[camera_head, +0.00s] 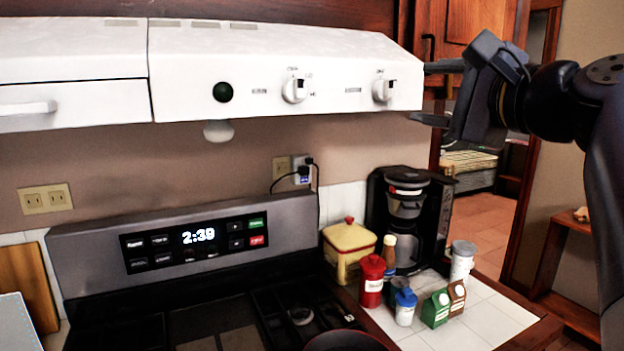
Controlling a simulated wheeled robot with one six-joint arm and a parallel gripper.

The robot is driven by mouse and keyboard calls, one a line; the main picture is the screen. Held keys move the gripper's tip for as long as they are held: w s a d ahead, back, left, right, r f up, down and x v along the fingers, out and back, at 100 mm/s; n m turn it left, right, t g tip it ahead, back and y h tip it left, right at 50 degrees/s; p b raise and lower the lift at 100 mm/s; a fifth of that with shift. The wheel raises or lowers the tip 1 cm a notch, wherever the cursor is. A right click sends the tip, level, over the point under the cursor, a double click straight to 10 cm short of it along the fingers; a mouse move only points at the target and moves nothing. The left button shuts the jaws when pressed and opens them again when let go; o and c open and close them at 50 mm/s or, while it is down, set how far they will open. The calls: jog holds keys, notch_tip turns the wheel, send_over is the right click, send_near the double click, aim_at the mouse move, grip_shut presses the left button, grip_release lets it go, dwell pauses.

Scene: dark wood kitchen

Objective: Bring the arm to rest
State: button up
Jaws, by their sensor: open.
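My gripper (432,94) is in the upper right of the head view, at the end of my dark arm (562,100). Its two fingers point left and are spread apart, with nothing between them. The fingertips are close to the right end of the white range hood (385,60) in the picture; I cannot tell whether they touch it. My arm rises along the right edge and bends left at the wrist.
Below are a stove (200,320) with a clock panel, a coffee maker (440,220), a yellow canister (349,240), a red bottle (372,281) and small cartons (436,308) on a white tiled counter (495,325). A doorway (500,220) opens behind, with a wooden shelf (572,250) at right.

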aim_at(390, 90)
jog(key=p+x, duration=0.2)
jog(key=x, duration=0.6)
jog(key=shift+w+a, duration=0.15)
jog(key=shift+w, duration=0.1)
